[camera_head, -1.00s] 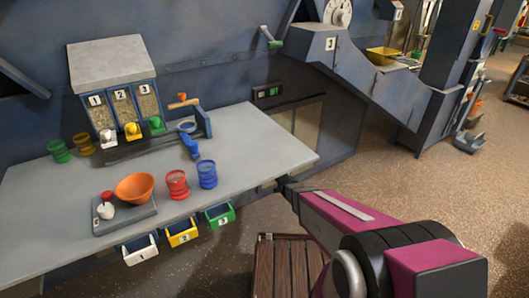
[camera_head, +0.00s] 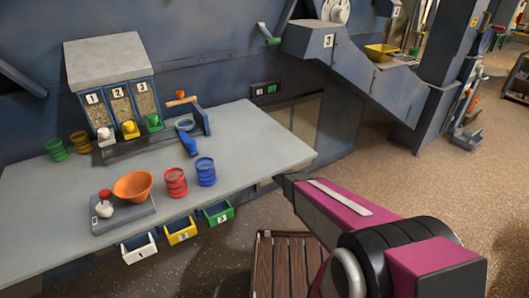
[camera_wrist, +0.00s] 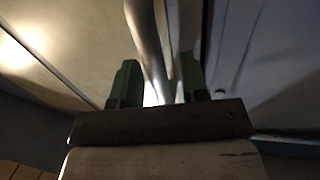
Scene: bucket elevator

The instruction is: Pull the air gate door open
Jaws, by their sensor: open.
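In the wrist view my gripper (camera_wrist: 160,88) is open, with one green finger on each side of a shiny vertical metal bar (camera_wrist: 146,40). The bar looks like a door handle; I cannot tell whether the fingers touch it. A pale panel (camera_wrist: 60,45) lies left of the bar and a grey panel (camera_wrist: 250,60) right of it, probably the air gate door and its surround. In the head view pale panels (camera_head: 306,118) show in the blue wall behind the table's right end. My magenta arm reaches toward the table's underside, where the fingers are hidden.
The grey table (camera_head: 262,140) overhangs at left, with bins (camera_head: 218,213) along its front edge. A slatted wooden platform (camera_head: 285,265) stands on the floor beside my arm. A blue chute (camera_head: 375,85) slopes down at right.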

